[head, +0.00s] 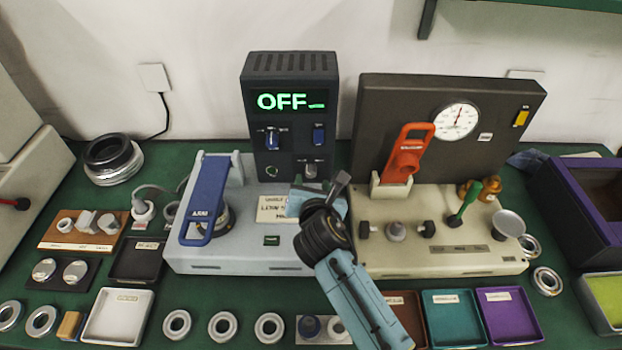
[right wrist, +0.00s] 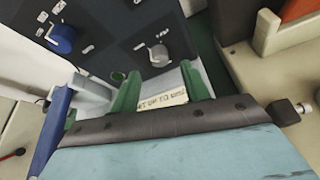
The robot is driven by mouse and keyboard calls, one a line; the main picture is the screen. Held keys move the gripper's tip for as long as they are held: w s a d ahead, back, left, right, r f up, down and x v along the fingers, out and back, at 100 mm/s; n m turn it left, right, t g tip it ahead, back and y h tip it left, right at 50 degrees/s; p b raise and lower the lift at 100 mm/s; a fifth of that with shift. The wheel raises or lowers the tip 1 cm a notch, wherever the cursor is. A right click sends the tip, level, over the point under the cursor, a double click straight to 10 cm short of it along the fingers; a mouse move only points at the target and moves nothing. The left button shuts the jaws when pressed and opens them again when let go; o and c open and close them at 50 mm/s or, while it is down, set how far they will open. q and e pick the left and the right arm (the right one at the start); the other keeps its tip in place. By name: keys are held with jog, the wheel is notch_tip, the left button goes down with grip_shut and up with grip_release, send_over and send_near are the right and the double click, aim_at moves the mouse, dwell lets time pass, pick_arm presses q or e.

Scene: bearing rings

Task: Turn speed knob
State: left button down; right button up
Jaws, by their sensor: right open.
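The dark control box (head: 290,115) stands at the back middle, with its display reading "OFF". A blue knob (head: 271,138) is at its upper left and a grey knob (head: 311,169) at its lower right; I cannot read which one is marked speed. In the right wrist view the blue knob (right wrist: 61,38) is at upper left and the grey knob (right wrist: 158,54) at top middle. My right gripper (head: 312,187) is open and empty, just in front of the grey knob. Its two green fingers (right wrist: 159,72) are apart, pointing toward that knob, with no contact visible. My left gripper is out of view.
A blue lever (head: 205,200) on the pale blue base stands left of my right arm. A beige fixture (head: 440,255) with a red lever (head: 405,160) and gauge (head: 457,120) stands right. Trays (head: 118,318) and several rings lie along the front.

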aim_at(311, 174)
jog(key=shift+b+x, duration=0.4)
jog(key=shift+x, duration=1.7)
jog(key=c, duration=1)
